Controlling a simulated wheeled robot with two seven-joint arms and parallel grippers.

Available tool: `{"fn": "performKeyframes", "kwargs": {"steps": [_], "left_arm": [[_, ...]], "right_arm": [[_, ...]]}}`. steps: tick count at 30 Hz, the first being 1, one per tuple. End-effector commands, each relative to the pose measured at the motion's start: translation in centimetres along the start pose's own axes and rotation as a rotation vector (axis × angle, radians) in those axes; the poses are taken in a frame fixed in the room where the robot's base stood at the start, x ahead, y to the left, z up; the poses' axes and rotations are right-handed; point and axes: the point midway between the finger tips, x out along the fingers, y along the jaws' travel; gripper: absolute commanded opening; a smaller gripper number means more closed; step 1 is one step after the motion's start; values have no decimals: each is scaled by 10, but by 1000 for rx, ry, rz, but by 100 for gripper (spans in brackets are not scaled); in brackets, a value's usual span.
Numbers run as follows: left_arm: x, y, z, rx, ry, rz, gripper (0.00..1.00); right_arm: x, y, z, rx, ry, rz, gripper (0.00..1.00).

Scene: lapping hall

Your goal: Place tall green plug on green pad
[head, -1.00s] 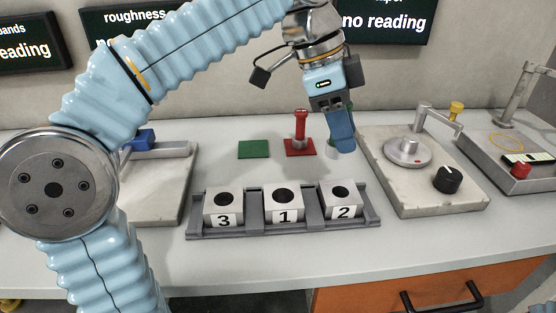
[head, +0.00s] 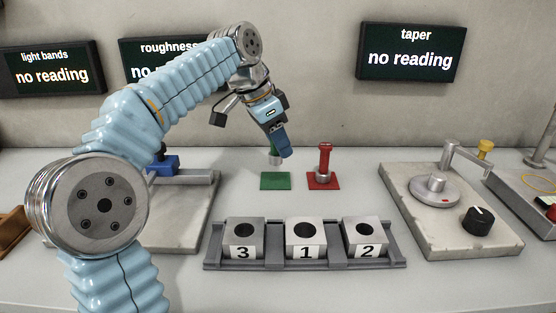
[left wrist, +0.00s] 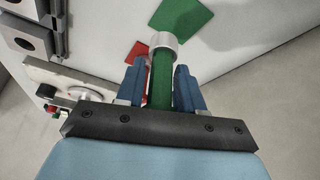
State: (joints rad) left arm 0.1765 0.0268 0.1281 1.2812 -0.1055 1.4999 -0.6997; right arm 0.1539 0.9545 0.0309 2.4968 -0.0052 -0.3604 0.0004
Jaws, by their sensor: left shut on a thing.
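My left gripper (head: 280,150) is shut on the tall green plug (left wrist: 160,82), one blue finger on each side of its green shaft. The plug's grey metal end (left wrist: 162,44) points away from the gripper. In the head view the plug (head: 275,157) is mostly hidden by the fingers. It hangs just above or behind the green pad (head: 275,181), with no contact visible. The bare green pad also shows in the left wrist view (left wrist: 183,17), beyond the plug's end. My right gripper is not in view.
A red plug (head: 325,158) stands on the red pad (head: 321,183), right of the green pad. A grey rack (head: 305,265) with numbered blocks 3, 1 and 2 stands in front. Stone-based devices stand left (head: 180,238) and right (head: 447,240).

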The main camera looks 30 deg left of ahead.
Motion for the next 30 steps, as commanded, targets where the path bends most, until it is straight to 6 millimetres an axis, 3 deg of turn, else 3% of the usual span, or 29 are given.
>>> {"fn": "performKeyframes", "kwargs": {"steps": [5,9,13,26,27,30], "left_arm": [[13,-10,1,-1,0,0,0],[35,-23,5,-2,-3,1,0],[53,-22,14,0,-1,1,0],[60,-21,16,1,1,0,0],[60,-21,16,1,0,0,42],[59,-21,16,1,0,0,57]], "right_arm": [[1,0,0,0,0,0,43],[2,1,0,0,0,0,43],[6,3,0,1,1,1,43],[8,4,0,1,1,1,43],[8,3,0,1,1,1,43],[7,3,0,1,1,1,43]]}}
